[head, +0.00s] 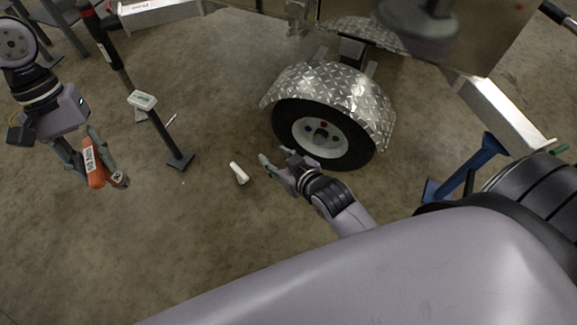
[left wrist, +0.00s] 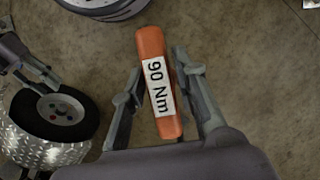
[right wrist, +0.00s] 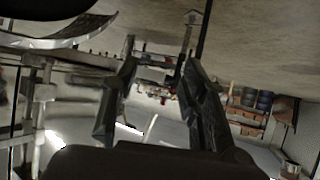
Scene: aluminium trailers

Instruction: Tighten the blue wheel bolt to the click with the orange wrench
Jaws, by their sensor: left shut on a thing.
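The orange wrench (head: 95,172), labelled "90 Nm", is held in my left gripper (head: 98,165), at the far left of the head view. In the left wrist view the wrench (left wrist: 150,50) lies between both fingers. The trailer wheel (head: 283,135) stands under its tread-plate fender, well right of the wrench. My right gripper (head: 275,159) is open and empty, just left of the tyre. Its parted fingers (right wrist: 158,55) show in the right wrist view.
A blue stand (head: 468,170) is right of the wheel. Floor between post and wheel is mostly clear.

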